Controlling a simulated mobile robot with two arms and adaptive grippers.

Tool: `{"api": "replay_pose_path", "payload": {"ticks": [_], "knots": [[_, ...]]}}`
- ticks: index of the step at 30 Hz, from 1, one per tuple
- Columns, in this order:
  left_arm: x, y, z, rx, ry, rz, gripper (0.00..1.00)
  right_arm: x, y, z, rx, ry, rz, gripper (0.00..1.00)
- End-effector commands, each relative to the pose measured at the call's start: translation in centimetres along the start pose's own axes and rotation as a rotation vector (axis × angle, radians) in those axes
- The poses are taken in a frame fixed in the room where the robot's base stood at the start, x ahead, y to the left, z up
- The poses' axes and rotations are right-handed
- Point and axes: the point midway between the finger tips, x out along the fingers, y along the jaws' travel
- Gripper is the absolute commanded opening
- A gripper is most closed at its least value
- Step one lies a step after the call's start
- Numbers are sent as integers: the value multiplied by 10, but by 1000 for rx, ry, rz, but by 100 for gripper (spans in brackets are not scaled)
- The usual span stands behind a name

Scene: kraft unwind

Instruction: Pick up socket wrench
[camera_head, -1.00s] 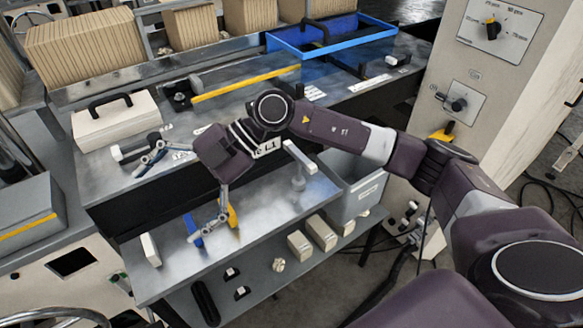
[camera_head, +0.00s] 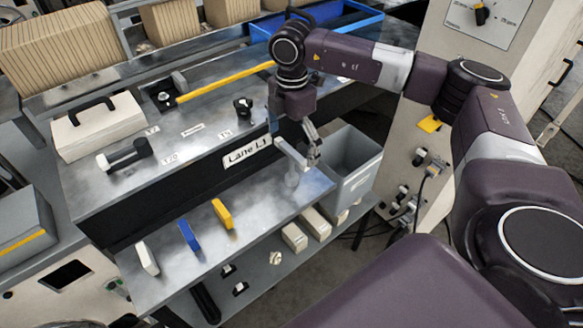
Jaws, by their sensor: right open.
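A pale grey bar-shaped tool (camera_head: 291,154), which looks like the socket wrench, is at the right end of the lower metal shelf (camera_head: 262,208). A dim pale shape shows under it, and I cannot tell whether that is its lower part or a reflection. My right gripper (camera_head: 294,144) is open, pointing down, with one finger on each side of the bar as seen here. I cannot tell whether the fingers touch it. My left gripper is not in view.
Yellow (camera_head: 222,213), blue (camera_head: 188,234) and white (camera_head: 147,258) blocks stand on the shelf. A grey bin (camera_head: 362,180) is right of it. A black-and-white tool (camera_head: 125,155) and white case (camera_head: 98,127) are on the bench above.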

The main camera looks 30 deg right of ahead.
Motion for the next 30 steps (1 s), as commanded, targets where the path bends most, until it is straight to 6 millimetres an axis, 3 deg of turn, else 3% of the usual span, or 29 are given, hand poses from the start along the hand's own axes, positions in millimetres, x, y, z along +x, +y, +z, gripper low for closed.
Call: {"api": "replay_pose_path", "payload": {"ticks": [6, 13, 22, 30], "knots": [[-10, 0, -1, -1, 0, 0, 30, 21, 0, 0, 0, 1, 0, 100], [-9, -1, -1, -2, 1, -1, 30, 23, 0, -1, -1, 2, 1, 100], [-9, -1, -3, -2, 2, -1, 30, 23, 0, -1, -1, 2, 1, 67], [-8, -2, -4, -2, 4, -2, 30, 21, 0, -1, -1, 2, 3, 65]]}}
